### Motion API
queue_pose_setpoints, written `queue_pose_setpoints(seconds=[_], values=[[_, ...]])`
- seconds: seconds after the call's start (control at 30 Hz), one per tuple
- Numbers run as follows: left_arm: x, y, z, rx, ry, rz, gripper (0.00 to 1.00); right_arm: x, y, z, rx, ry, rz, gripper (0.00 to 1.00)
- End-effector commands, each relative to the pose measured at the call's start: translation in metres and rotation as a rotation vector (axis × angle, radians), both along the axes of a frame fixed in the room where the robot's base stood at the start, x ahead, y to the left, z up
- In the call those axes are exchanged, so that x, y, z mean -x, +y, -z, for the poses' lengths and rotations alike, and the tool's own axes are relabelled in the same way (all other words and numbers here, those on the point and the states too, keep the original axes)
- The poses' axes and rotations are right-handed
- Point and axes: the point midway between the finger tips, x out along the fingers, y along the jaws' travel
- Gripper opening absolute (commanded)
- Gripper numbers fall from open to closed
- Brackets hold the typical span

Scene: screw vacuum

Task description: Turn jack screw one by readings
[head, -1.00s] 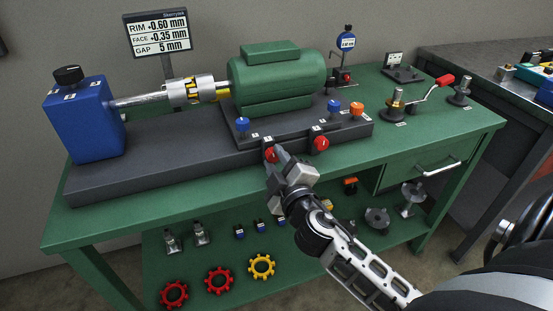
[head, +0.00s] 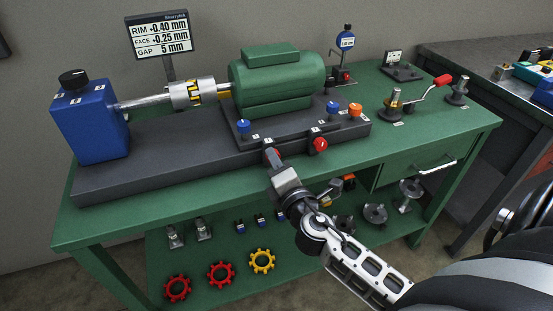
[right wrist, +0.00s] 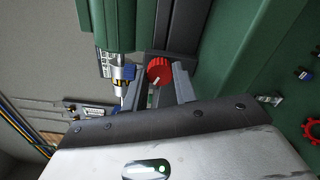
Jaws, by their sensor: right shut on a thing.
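The left red jack screw (head: 270,154) sits on the front edge of the dark base below the green motor (head: 277,82). My right gripper (head: 273,160) is shut on it and hides most of it in the head view. In the right wrist view the red ribbed knob (right wrist: 159,70), with a pale mark, lies between the two fingertips. A second red jack screw (head: 320,145) stands free to the right. My left gripper is out of view.
A blue block (head: 90,125) with a shaft is at left. A red-handled crank (head: 441,81) is at right. The lower shelf holds gear-shaped rings (head: 262,261). The green bench front is clear.

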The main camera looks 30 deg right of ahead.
Motion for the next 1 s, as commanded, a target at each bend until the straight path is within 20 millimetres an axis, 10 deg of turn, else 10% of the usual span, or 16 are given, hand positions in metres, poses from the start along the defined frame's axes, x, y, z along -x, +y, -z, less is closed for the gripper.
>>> queue_pose_setpoints(seconds=[1.0], values=[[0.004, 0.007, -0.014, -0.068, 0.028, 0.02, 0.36, 0.0, 0.0, 0.001, 0.824, 0.201, -0.003, 0.05]])
